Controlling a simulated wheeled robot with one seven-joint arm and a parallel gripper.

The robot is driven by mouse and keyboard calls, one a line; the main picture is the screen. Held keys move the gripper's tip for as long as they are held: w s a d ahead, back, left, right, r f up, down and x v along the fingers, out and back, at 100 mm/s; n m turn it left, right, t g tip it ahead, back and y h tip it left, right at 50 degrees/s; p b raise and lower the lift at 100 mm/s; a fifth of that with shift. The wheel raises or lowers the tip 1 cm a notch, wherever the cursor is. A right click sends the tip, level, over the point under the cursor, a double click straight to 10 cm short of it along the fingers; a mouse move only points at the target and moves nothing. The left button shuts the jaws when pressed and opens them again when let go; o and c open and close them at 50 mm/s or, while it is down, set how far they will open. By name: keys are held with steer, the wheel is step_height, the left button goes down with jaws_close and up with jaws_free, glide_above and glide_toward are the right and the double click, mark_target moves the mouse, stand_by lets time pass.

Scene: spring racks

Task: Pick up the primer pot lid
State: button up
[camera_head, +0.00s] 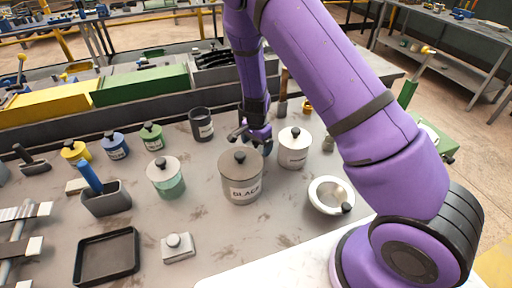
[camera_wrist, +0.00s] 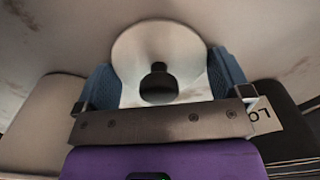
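In the wrist view a pale round lid (camera_wrist: 185,48) with a dark knob (camera_wrist: 158,84) lies between the blue fingers of my gripper (camera_wrist: 163,75). No readable label marks it as the primer lid. The fingers are wide apart at its sides, with no visible grip on the knob. In the head view my gripper (camera_head: 252,136) is low behind the grey pot labelled BLACK (camera_head: 240,188), between the dark open pot (camera_head: 201,126) and the white lidded pot (camera_head: 293,150). The lid between the fingers is hidden there.
A green-and-white lidded pot (camera_head: 167,182) and small green (camera_head: 153,138), blue (camera_head: 115,147) and yellow (camera_head: 75,152) pots stand left. A black tray (camera_head: 107,256) lies at the front left. Table between the pots is narrow.

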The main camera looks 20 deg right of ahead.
steer(key=c, duration=0.5)
steer(key=shift+o, duration=0.2)
steer(key=shift+r, duration=0.1)
